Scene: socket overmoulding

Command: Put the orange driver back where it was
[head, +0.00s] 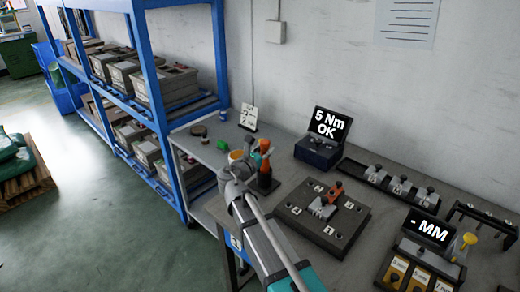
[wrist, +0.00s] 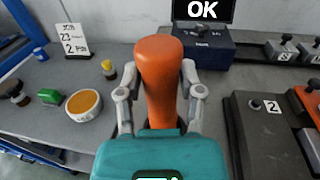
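The orange driver (head: 265,147) stands upright at the left part of the bench, its lower part dark and its foot over a dark base (head: 266,189). I cannot tell whether it rests in that base or is just above it. In the wrist view its orange handle (wrist: 160,75) fills the space between my two grey fingers. My gripper (wrist: 160,80) is shut on the handle, one finger against each side. The driver's lower end is hidden behind my teal gripper body in the wrist view. My gripper also shows in the head view (head: 246,165).
A screen reading 5 Nm OK (head: 321,138) stands behind to the right. A dark fixture plate (head: 312,228) is right of the driver. A bowl of orange contents (wrist: 83,105), a green piece (wrist: 49,96) and a job card (wrist: 73,40) are to the left. Blue shelving (head: 225,60) borders the bench's left side.

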